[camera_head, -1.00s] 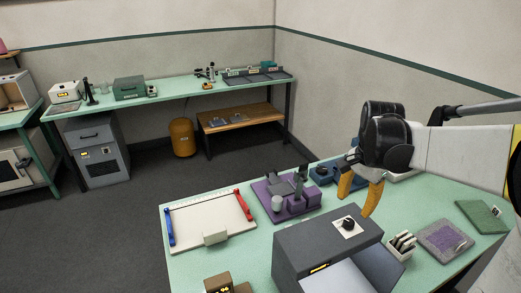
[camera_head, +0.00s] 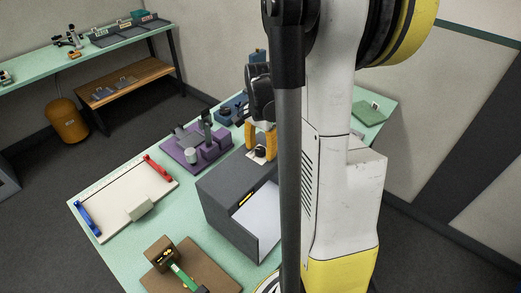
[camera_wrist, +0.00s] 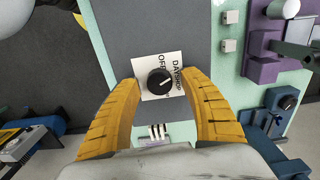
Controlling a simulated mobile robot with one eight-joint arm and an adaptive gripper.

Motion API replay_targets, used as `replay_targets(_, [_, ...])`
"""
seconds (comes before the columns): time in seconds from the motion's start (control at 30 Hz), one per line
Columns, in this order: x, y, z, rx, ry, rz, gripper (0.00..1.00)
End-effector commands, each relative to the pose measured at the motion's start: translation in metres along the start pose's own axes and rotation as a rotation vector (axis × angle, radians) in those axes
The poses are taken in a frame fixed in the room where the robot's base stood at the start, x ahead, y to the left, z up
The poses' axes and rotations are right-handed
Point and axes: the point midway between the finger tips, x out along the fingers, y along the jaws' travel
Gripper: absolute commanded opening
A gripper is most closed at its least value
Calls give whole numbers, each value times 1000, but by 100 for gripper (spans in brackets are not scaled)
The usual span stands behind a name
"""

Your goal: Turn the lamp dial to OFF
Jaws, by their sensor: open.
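The lamp dial is a round black knob (camera_wrist: 160,82) on a white label plate (camera_wrist: 173,62), on top of a dark grey box (camera_wrist: 150,30). The plate reads OFF on the left and DAY with other partly hidden words on the right. The knob's white mark points right and slightly up, away from OFF. My gripper (camera_wrist: 161,80) is open, its yellow fingers on either side of the knob with gaps to it. In the head view the knob (camera_head: 259,153) shows just below my gripper (camera_head: 260,141). Their exact height apart cannot be told.
A purple fixture (camera_head: 188,146) and a blue device (camera_head: 232,108) stand behind the box on the green table (camera_head: 98,183). A white board (camera_head: 125,195) with red and blue clamps lies left. A brown block and green-handled tool (camera_head: 180,273) lie in front.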

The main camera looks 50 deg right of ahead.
Motion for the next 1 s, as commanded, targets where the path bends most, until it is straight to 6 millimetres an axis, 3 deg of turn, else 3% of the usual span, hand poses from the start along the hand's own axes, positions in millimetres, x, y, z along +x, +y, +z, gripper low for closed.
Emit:
replay_targets(0.23, [0,0,0,0,0,0,52])
replay_targets(0.4, [0,0,0,0,0,0,1])
replay_targets(0.77, [1,0,0,-36,1,0,0])
replay_targets(1.0, [1,0,0,-171,1,0,0])
